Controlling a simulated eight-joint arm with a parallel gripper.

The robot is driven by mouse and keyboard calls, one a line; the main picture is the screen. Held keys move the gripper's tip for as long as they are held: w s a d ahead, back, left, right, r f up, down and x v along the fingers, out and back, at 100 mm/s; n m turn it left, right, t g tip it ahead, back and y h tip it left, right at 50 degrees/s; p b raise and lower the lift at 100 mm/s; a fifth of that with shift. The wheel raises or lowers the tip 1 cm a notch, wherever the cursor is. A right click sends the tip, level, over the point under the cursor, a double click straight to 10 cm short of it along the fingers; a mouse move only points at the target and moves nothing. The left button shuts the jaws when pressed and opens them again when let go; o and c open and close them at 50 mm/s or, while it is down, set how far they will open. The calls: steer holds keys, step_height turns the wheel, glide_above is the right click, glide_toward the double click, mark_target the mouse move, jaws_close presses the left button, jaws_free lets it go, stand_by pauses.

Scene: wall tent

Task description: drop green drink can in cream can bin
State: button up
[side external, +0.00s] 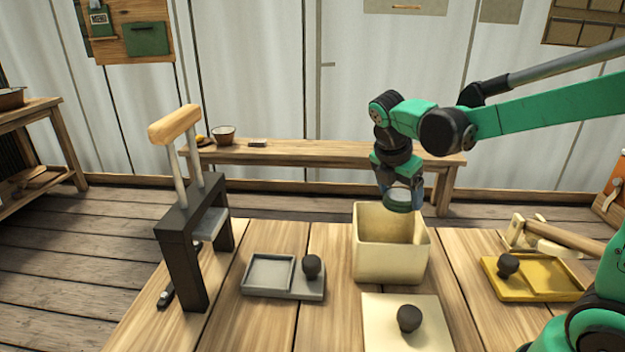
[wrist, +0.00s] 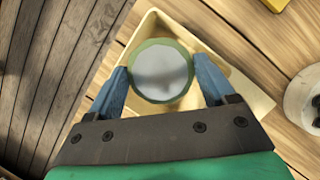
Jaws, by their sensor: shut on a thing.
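The green drink can (side external: 398,200) is held in my gripper (side external: 404,194), above the cream can bin (side external: 388,259). In the wrist view the can (wrist: 161,71) shows its round silver end with a green rim, between the two blue fingers of my gripper (wrist: 163,82). The fingers are shut on its sides. The cream bin (wrist: 257,97) is open-topped and lies below the can in that view. The can hides part of the bin's inside. In the side view the can's lower end is around the height of the bin's back rim.
A cream board (side external: 385,335) with a dark knob (side external: 409,318) lies in front of the bin. A grey tray (side external: 270,272) is to the left and a yellow tray (side external: 540,288) to the right. A tall black press with a wooden handle (side external: 175,125) stands at the left.

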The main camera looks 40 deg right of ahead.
steer(key=shift+f, duration=2.6)
steer(key=o, duration=1.1)
steer(key=shift+o, duration=0.2)
steer(key=shift+v, duration=2.85)
steer(key=shift+a, duration=0.1)
steer(key=shift+s+a+m, duration=0.15)
steer(key=shift+a+m, duration=0.05)
steer(key=shift+m, duration=0.2)
steer(key=s+a+m+t+y, duration=0.4)
steer(key=a+m+t, duration=0.3)
steer(key=m, duration=1)
steer(key=shift+s+a+r, duration=0.2)
steer(key=shift+a+r, duration=0.25)
steer(key=shift+a, duration=0.4)
